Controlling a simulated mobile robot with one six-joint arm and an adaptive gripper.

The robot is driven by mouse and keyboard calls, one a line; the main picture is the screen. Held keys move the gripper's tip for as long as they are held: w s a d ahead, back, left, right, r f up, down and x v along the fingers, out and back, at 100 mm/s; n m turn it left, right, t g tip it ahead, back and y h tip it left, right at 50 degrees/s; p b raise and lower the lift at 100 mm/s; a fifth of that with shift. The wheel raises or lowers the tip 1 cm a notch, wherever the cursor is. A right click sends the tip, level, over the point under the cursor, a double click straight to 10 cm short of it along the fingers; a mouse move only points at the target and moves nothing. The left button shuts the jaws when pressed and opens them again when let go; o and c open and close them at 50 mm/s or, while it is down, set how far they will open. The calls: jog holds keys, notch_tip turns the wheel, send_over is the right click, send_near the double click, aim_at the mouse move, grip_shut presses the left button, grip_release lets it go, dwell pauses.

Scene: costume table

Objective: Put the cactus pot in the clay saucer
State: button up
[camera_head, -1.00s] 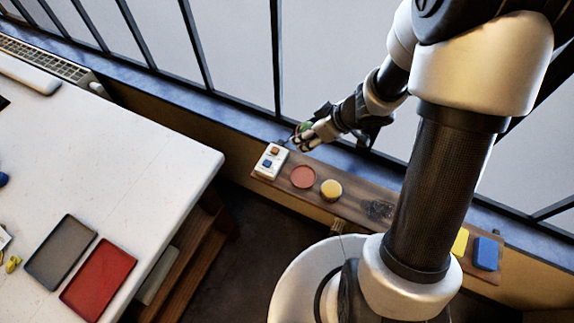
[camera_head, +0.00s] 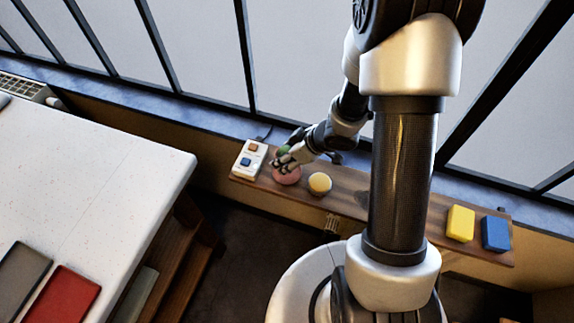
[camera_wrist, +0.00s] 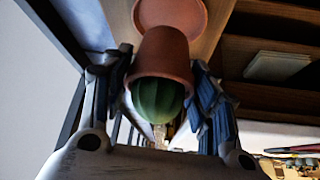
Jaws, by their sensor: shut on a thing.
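The cactus pot is a terracotta pot (camera_wrist: 162,52) with a round green cactus (camera_wrist: 157,100), seen between the fingers in the wrist view. My gripper (camera_head: 283,162) is shut on the pot; in the head view its fingers hide most of it, with a bit of green showing behind. The clay saucer (camera_head: 288,180) is a round reddish dish on the wooden shelf, directly under or just in front of the fingers. In the wrist view the saucer (camera_wrist: 170,13) shows past the pot's base. I cannot tell whether pot and saucer touch.
A white box with an orange and a blue button (camera_head: 249,160) stands left of the saucer. A round yellow-topped object (camera_head: 319,184) stands close on its right. Yellow (camera_head: 460,223) and blue (camera_head: 496,233) blocks lie farther right. Window bars rise behind the shelf.

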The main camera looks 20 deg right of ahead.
jog(key=shift+f+b, duration=0.9)
jog(key=shift+f, duration=0.8)
jog(key=shift+f, duration=0.2)
jog(key=o, duration=1.2)
jog(key=shift+c, duration=0.2)
